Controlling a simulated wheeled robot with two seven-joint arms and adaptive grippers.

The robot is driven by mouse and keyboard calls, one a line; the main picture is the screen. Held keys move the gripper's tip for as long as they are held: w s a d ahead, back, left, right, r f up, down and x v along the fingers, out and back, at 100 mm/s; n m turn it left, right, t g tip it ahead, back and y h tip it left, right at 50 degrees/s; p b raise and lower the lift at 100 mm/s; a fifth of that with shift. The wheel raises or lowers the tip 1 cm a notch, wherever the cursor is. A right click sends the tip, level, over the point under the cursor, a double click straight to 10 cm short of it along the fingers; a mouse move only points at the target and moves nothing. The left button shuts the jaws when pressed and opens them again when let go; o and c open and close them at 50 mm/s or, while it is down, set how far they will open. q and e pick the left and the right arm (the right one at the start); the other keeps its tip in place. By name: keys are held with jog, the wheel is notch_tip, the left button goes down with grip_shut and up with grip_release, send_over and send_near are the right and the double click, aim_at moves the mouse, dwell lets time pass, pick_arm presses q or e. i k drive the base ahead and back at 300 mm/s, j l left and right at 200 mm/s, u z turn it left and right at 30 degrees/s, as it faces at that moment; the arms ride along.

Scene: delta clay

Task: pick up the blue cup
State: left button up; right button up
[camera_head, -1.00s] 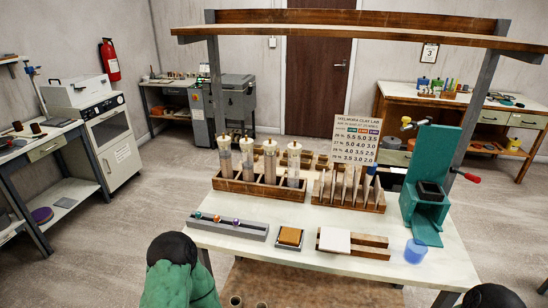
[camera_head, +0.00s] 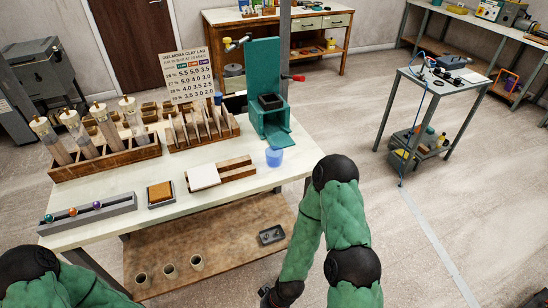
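The blue cup (camera_head: 274,157) is a small translucent cup standing upright on the right front corner of the white-topped workbench (camera_head: 120,203), just in front of the green press (camera_head: 266,85). My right arm, in a green sleeve with dark joints, rises in front of the bench's right end, to the right of and nearer than the cup. Its forearm bends down to the bottom edge, where a dark wrist part shows; the gripper itself is out of frame. My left arm shows only as a dark joint and green sleeve at the lower left, with its gripper out of frame. Neither arm touches the cup.
A wooden block (camera_head: 235,172) with a white tile (camera_head: 203,176) lies left of the cup. Farther left are an orange-brown pad (camera_head: 160,193) and a grey rail (camera_head: 90,213) with coloured balls. A metal cart (camera_head: 440,95) stands right, across open floor.

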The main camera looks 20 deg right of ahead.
aim_at(274, 154)
jog(key=l+u, duration=0.4)
jog(key=l, duration=0.4)
jog(key=l+u, duration=0.45)
jog(key=l, duration=0.3)
